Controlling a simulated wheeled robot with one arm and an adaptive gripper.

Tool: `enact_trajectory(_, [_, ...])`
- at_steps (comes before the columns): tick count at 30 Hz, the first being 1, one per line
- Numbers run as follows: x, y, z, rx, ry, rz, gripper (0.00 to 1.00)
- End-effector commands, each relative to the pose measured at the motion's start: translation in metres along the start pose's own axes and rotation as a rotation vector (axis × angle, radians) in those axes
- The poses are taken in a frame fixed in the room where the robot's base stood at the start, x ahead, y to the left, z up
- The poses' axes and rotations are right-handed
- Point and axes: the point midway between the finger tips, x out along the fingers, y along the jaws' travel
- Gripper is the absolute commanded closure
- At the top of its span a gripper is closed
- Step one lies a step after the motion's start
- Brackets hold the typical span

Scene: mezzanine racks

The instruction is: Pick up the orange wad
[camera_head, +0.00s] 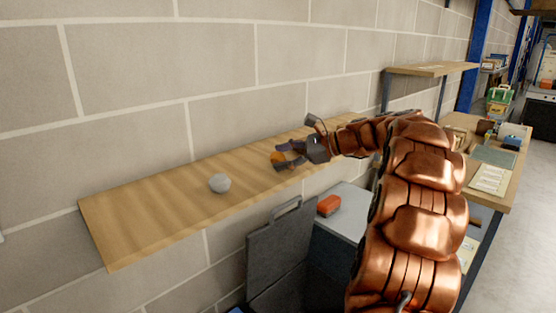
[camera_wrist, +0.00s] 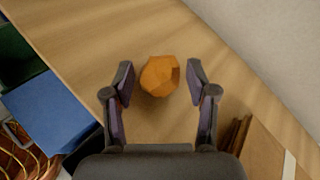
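The orange wad (camera_wrist: 160,76) rests on a wooden wall shelf (camera_head: 130,222), lying between the tips of my gripper's two fingers in the wrist view. It also shows in the head view (camera_head: 278,158), partly covered by a finger. My gripper (camera_wrist: 160,80) is open, with a gap between each finger and the wad. In the head view my gripper (camera_head: 287,153) reaches in low over the shelf from the right.
A grey round wad (camera_head: 220,183) sits on the shelf to the left. A brown box (camera_wrist: 270,155) stands close at the right in the wrist view. Below the shelf are a grey case (camera_head: 280,250) and an orange-red object (camera_head: 328,205). The shelf's left end is clear.

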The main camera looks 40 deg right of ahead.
Motion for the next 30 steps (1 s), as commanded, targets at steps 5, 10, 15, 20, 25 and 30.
enact_trajectory(5, [0.0, 0.0, 0.0, 0.0, 0.0, 0.0, 0.63])
enact_trajectory(10, [0.0, 0.0, 0.0, 0.0, 0.0, 0.001, 0.81])
enact_trajectory(15, [0.0, 0.0, 0.0, 0.0, 0.0, 0.001, 0.82])
enact_trajectory(20, [-0.001, -0.001, 0.002, -0.002, 0.0, 0.001, 0.82])
enact_trajectory(25, [-0.004, -0.005, 0.01, -0.004, 0.0, 0.001, 0.82])
enact_trajectory(30, [-0.007, -0.009, 0.02, -0.002, 0.0, 0.002, 0.82])
